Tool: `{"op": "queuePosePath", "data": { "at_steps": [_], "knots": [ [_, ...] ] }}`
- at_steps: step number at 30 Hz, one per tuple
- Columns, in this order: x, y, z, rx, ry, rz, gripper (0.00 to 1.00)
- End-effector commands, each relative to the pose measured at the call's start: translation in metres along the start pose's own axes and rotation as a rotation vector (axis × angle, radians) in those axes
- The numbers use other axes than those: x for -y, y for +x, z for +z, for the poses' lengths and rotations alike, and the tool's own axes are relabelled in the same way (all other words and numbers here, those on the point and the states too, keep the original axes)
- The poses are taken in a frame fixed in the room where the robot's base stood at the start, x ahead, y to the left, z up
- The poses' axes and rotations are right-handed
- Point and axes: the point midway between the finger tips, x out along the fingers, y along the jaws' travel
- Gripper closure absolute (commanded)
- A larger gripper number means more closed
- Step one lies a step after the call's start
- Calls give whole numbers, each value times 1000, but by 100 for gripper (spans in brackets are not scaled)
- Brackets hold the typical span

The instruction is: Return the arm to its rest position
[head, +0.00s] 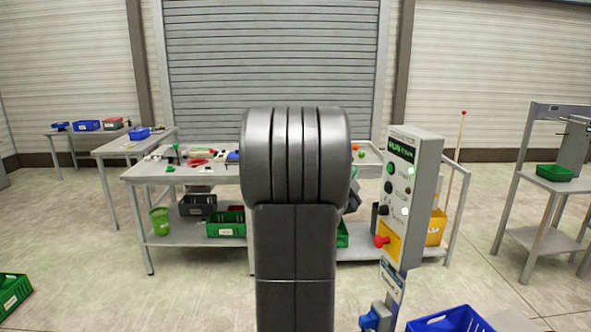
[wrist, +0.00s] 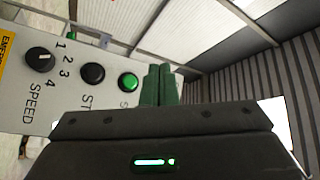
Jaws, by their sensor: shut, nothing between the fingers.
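My gripper (wrist: 158,85) shows in the wrist view with its two green fingers together and nothing between them. It points up past a grey control panel (wrist: 75,65) with a speed knob, a black button and a green button. The fingers appear beside the panel's green button (wrist: 129,81); I cannot tell whether they touch it. The control box (head: 415,190) stands just right of my arm, with a lit display, buttons and a red knob on a yellow plate.
A workbench (head: 150,172) with tools and a lower shelf of bins stands behind my arm. A blue crate (head: 450,322) is at the bottom right and a green crate (head: 12,292) at the lower left. The floor (head: 100,250) at left is mostly clear.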

Motion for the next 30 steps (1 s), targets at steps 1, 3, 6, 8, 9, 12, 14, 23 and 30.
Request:
{"op": "queuePosePath", "data": {
  "at_steps": [1, 3, 6, 8, 9, 12, 14, 23, 30],
  "knots": [
    [3, -4, 3, 1, 0, -1, 100],
    [5, -8, 6, 1, 0, -1, 100],
    [7, -10, 7, -1, 0, 1, 100],
    [7, -11, 8, -1, -1, 2, 100],
    [7, -11, 8, -1, -1, 2, 100],
    [7, -11, 8, -1, -2, 2, 100],
    [7, -11, 8, -1, -2, 2, 100],
    [-1, 0, -1, -2, -3, 2, 100],
    [-26, 31, -23, -5, -3, 3, 100]
  ]
}}
